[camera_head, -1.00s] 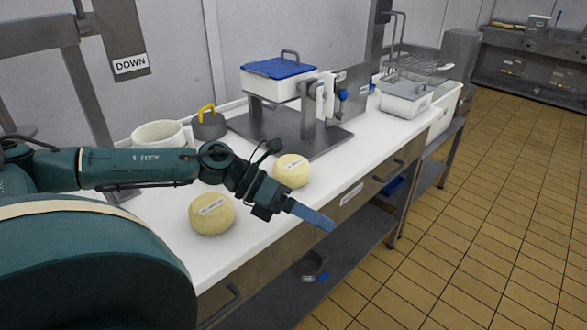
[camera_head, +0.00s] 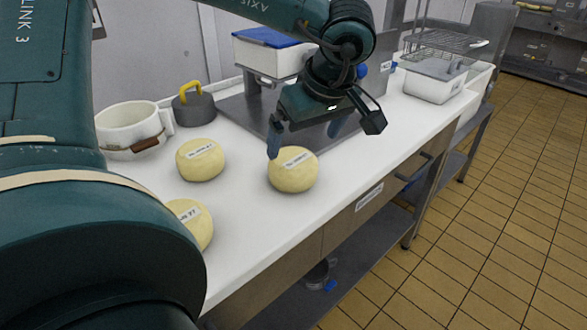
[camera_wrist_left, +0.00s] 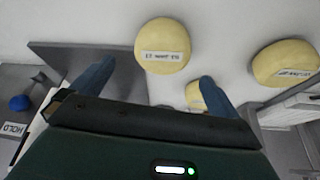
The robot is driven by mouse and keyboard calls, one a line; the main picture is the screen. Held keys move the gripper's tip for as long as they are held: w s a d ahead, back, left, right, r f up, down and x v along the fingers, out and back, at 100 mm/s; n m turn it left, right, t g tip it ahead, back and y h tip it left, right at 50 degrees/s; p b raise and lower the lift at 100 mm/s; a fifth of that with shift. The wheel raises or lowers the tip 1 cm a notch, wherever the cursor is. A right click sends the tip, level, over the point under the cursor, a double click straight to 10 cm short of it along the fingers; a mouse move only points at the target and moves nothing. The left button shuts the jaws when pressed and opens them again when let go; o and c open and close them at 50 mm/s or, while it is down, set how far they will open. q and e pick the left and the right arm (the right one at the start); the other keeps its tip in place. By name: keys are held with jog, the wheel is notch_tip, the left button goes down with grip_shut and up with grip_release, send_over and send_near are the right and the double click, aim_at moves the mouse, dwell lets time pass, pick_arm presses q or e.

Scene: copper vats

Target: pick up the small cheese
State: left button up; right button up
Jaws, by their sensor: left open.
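Three pale yellow, labelled round cheeses are on the white worktop: a front-right cheese (camera_head: 294,172), a back-left cheese (camera_head: 200,160) and a front-left cheese (camera_head: 191,222) partly hidden by my arm. I cannot tell for sure which is the small one. My left gripper (camera_head: 306,134) is open and empty, fingers pointing down, just above and behind the front-right cheese. In the left wrist view, one cheese (camera_wrist_left: 163,38) lies beyond the open fingers (camera_wrist_left: 157,73), another cheese (camera_wrist_left: 285,62) is at right, and a third (camera_wrist_left: 194,94) is partly covered by a finger.
A white pot (camera_head: 122,131) and a grey weight with a yellow handle (camera_head: 193,106) stand behind the cheeses. A metal stand holds a blue-lidded tub (camera_head: 262,58). A white container (camera_head: 434,84) is at right. The worktop's front edge is clear.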

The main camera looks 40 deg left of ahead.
aim_at(296, 159)
pick_arm(q)
jog(key=x, duration=0.9)
jog(key=shift+s+f, duration=0.1)
jog(key=shift+s, duration=0.1)
jog(key=shift+c, duration=0.2)
jog(key=c, duration=1.1)
